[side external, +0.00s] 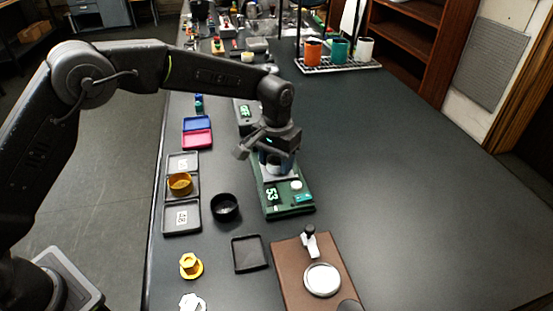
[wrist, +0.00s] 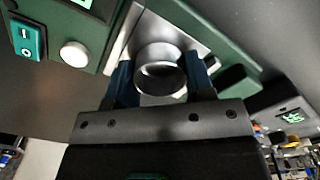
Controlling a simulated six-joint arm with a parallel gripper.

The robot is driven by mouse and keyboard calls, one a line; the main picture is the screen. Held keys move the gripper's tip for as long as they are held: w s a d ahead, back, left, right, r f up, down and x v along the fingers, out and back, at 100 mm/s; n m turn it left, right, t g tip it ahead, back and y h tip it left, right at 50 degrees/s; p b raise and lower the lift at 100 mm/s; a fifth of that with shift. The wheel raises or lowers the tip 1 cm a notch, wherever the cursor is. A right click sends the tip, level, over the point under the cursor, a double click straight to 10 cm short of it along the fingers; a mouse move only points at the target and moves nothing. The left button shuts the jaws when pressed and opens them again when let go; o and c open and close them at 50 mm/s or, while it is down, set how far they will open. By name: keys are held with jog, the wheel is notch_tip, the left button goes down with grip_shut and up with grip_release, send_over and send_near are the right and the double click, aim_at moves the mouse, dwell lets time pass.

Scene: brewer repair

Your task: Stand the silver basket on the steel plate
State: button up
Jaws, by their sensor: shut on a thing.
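The silver basket (wrist: 160,72) is a short, open metal cup. It is between the two blue fingers of my gripper (wrist: 161,84) in the wrist view, and the fingers are shut on it. The steel plate (wrist: 204,36) is a bright square on top of a green scale (side external: 287,204). The basket is over the plate; I cannot tell whether its bottom touches it. In the side view my gripper (side external: 275,158) is low over the scale's far part and hides most of the basket and plate.
The green scale has a lit display (side external: 271,194) and a white knob (side external: 296,186). A black bowl (side external: 225,206) stands left of it, beside dark trays (side external: 182,216) with a gold ring (side external: 180,184). A brown board (side external: 292,262) lies in front. The table's right side is clear.

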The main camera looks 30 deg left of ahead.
jog(key=shift+f, duration=0.15)
jog(key=o, duration=1)
jog(key=shift+c, duration=1.2)
jog(key=shift+o, duration=0.3)
jog(key=shift+d, duration=0.1)
